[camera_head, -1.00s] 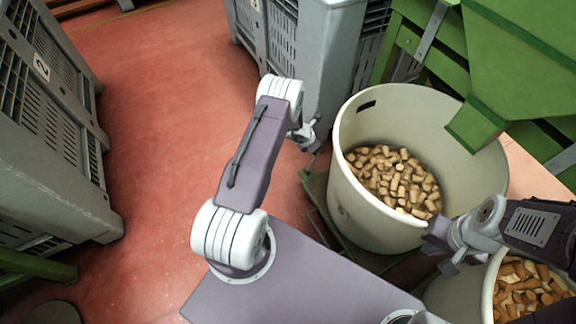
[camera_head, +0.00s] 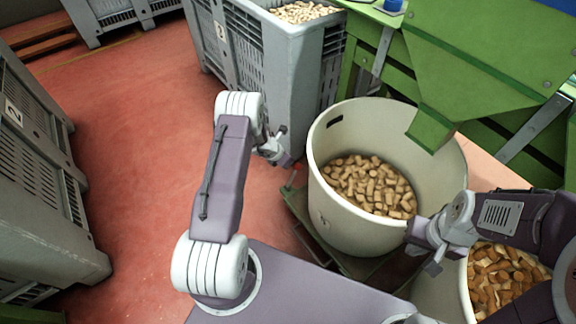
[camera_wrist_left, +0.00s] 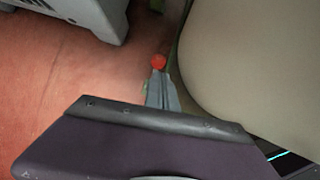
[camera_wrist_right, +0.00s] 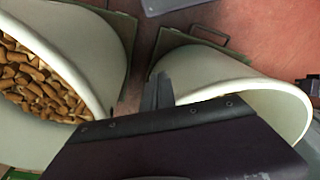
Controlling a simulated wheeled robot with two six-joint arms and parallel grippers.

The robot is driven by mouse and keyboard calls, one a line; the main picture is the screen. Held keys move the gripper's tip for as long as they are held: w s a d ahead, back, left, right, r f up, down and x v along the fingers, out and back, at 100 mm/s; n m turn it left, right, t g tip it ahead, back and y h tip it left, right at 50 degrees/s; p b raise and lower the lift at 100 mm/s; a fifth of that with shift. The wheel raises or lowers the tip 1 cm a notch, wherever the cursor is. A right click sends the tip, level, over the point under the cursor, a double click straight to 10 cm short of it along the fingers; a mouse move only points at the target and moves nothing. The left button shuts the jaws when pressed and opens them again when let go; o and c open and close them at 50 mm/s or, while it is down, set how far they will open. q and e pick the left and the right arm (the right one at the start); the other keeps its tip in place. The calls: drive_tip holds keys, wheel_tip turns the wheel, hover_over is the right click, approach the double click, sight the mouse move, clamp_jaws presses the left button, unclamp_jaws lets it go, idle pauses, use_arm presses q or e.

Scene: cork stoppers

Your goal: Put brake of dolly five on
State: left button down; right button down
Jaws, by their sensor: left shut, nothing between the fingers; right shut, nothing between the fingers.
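A green dolly (camera_head: 299,206) stands under a cream tub (camera_head: 330,214) of corks; I can read no number on it. A red round knob (camera_wrist_left: 158,62) shows in the left wrist view, just beyond my left gripper's fingertips (camera_wrist_left: 159,76); whether they touch cannot be told. In the head view my left gripper (camera_head: 286,160) is shut and empty, beside the tub's left side. My right gripper (camera_head: 434,266) is shut and empty, low by the tub's right side, near a second cork tub (camera_head: 455,290). The knob's lower part is hidden behind the left fingers.
Grey crates stand at the left (camera_head: 40,190) and at the back (camera_head: 285,75), the latter full of corks. A green machine with a chute (camera_head: 432,128) hangs over the tub. Red floor (camera_head: 140,130) is clear between the crates.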

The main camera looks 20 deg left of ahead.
use_arm(q)
drive_tip(key=r+p, duration=0.1)
drive_tip(key=r, duration=0.1)
drive_tip(key=s+r, duration=0.1)
drive_tip(key=r, duration=0.2)
drive_tip(key=shift+a+r+p, duration=0.1)
drive_tip(key=shift+r+p, duration=0.05)
drive_tip(key=shift+p, duration=0.2)
drive_tip(key=s+d+r+m+g, duration=0.1)
drive_tip(key=s+d+r+m, duration=0.35)
drive_tip(key=r+m, duration=0.3)
drive_tip(key=s+d+r+m+g+y, duration=0.1)
drive_tip(key=s+r+m, duration=0.3)
drive_tip(key=s+m, duration=0.35)
drive_tip(key=s+d+r+m+g+p, duration=0.1)
drive_tip(key=s+r+m, duration=0.3)
drive_tip(key=s+m, duration=0.35)
drive_tip(key=s+d+r+m+g+y, duration=0.1)
drive_tip(key=s+d+r+m+g, duration=0.1)
drive_tip(key=s+r+m, duration=0.35)
wheel_tip(320, 180, up, 30)
drive_tip(key=m+p, duration=0.2)
drive_tip(key=p, duration=3)
drive_tip(key=shift+s+a+m, duration=0.15)
drive_tip(key=shift+a+m, duration=0.15)
drive_tip(key=shift+m, duration=0.1)
